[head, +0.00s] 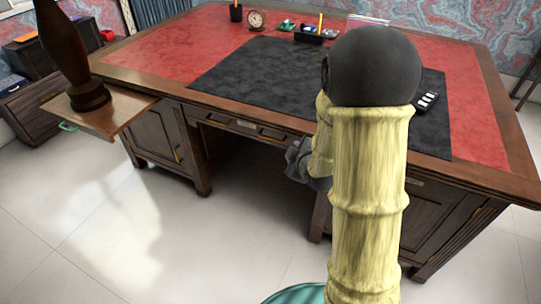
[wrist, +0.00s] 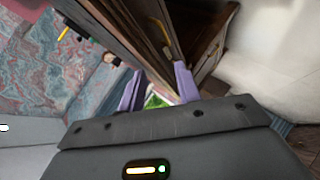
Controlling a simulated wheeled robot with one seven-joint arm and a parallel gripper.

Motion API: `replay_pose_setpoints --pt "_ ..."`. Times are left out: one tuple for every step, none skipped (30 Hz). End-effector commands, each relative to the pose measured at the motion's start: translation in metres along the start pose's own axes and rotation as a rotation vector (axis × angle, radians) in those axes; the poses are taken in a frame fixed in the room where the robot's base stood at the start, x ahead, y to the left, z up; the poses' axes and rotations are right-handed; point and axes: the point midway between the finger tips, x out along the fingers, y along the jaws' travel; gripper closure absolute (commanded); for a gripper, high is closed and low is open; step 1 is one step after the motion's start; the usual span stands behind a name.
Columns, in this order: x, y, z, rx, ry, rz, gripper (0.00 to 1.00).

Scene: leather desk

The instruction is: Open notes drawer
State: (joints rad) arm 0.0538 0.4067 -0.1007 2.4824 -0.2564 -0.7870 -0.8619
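I cannot tell which drawer is the notes drawer. My gripper is mostly hidden behind my arm in the head view, near the desk front. In the wrist view its two purple fingers (wrist: 158,88) stand apart with nothing visibly held between them. The desk's wood (wrist: 118,40) and a brass-coloured handle (wrist: 161,34) lie beyond the fingertips.
A dark vase-like object (head: 75,60) stands on a wooden board (head: 118,112) at left. A clock (head: 256,19), a pen holder (head: 236,12) and a black tray (head: 315,35) stand on the desktop. Cabinets flank the open kneehole. The tiled floor (head: 110,215) in front is clear.

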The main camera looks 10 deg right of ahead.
Motion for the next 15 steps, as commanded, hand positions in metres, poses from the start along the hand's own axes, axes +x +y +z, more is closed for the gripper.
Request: replay_pose_setpoints --pt "0.019 -0.017 0.013 -0.046 0.025 0.025 0.67" --pt "0.026 -0.02 0.016 -0.078 0.043 0.043 0.67" --pt "0.034 -0.025 0.019 -0.12 0.067 0.068 0.67" --pt "0.04 -0.028 0.022 -0.15 0.084 0.087 0.67" --pt "0.046 -0.032 0.024 -0.181 0.101 0.107 0.67" --pt "0.054 -0.037 0.027 -0.222 0.123 0.133 0.67" --pt "0.059 -0.041 0.029 -0.252 0.14 0.154 0.67" --pt "0.065 -0.044 0.032 -0.281 0.156 0.176 0.67" --pt "0.071 -0.05 0.035 -0.32 0.176 0.202 0.67" --pt "0.075 -0.053 0.037 -0.348 0.19 0.223 0.67" --pt "0.079 -0.056 0.039 -0.372 0.203 0.243 0.67" --pt "0.083 -0.059 0.04 -0.402 0.218 0.268 0.67" --pt "0.085 -0.06 0.041 -0.423 0.228 0.284 0.67" --pt "0.087 -0.062 0.042 -0.44 0.236 0.297 0.67" --pt "0.088 -0.063 0.043 -0.458 0.245 0.313 0.67"
